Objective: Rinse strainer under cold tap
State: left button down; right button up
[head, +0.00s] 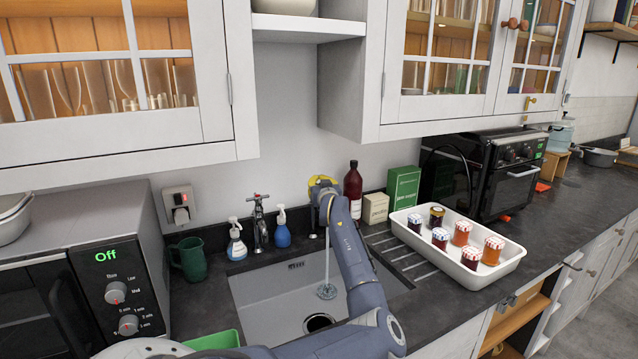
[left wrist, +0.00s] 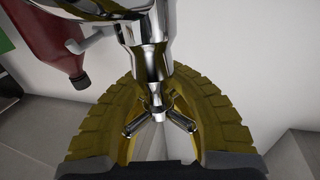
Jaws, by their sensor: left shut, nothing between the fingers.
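My left gripper (head: 322,184) is at a chrome tap behind the sink (head: 262,302). In the left wrist view its yellow fingers (left wrist: 155,100) curve around both sides of the chrome tap (left wrist: 142,50) and its small cross handle (left wrist: 157,112). The fingers are shut with nothing gripped between them; the tap hides their tips. A thin stream of water (head: 327,255) falls into the sink. A small round grey thing (head: 327,291), perhaps the strainer, shows where the stream lands, near the dark drain (head: 319,322). My right gripper is not in view.
Another cross-handled tap (head: 259,222) stands between two spray bottles (head: 236,242). A dark red bottle (head: 353,190), a green box (head: 403,187) and a white tray (head: 470,272) of jars stand right of the sink. A microwave (head: 100,280) is at left. Cabinets hang above.

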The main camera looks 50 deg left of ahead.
pick_arm(q)
jog(key=shift+w+d+r+m+t+h, duration=0.15)
jog(key=shift+r+m+t+h, duration=0.15)
jog(key=shift+m+t+h, duration=0.15)
dwell(0.3)
jog(key=c, duration=2.2)
grip_release()
jog(key=c, duration=1.5)
grip_release()
jog(key=shift+c, duration=0.2)
jog(key=o, duration=0.6)
jog(key=shift+o, duration=1.4)
jog(key=shift+f, duration=0.1)
jog(key=v, duration=1.2)
jog(key=shift+f, duration=0.1)
